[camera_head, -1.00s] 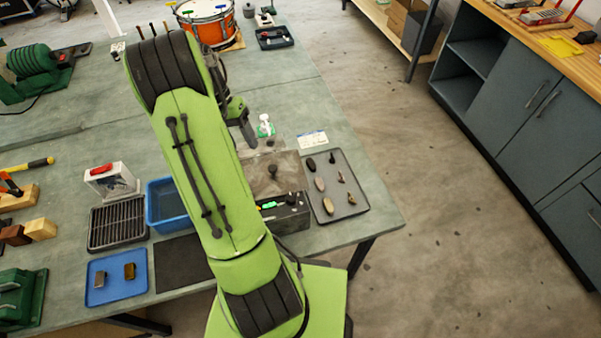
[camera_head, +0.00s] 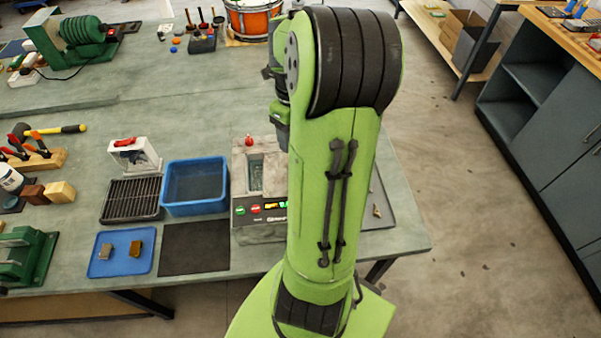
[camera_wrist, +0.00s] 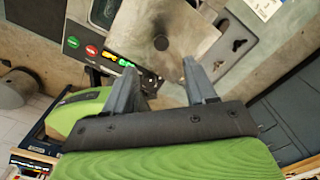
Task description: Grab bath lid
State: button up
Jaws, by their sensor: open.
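The bath lid (camera_wrist: 178,22) is a square grey metal plate with a round dark knob (camera_wrist: 161,43), in the wrist view. It lies over the right part of the bath, whose front panel (camera_head: 262,209) has red and green buttons. An open part of the bath's basin (camera_head: 255,177) shows left of my arm in the head view. My gripper (camera_wrist: 157,68) is open and empty. Its two fingertips are apart, just short of the knob in the wrist view; I cannot tell their height above it. In the head view my arm hides the lid and gripper.
A blue tub (camera_head: 195,208), a black rack (camera_head: 132,198), a blue tray (camera_head: 105,272) and a dark mat (camera_head: 194,250) stand left of the bath. A dark tray (camera_head: 380,222) is close on its right, partly hidden by my arm. Floor is clear right of the bench.

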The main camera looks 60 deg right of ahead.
notch_tip(320, 180, down, 11)
jog(key=shift+s+d+r+b, duration=0.1)
jog(key=shift+s+d+b, duration=0.05)
jog(key=shift+b, duration=0.55)
grip_shut()
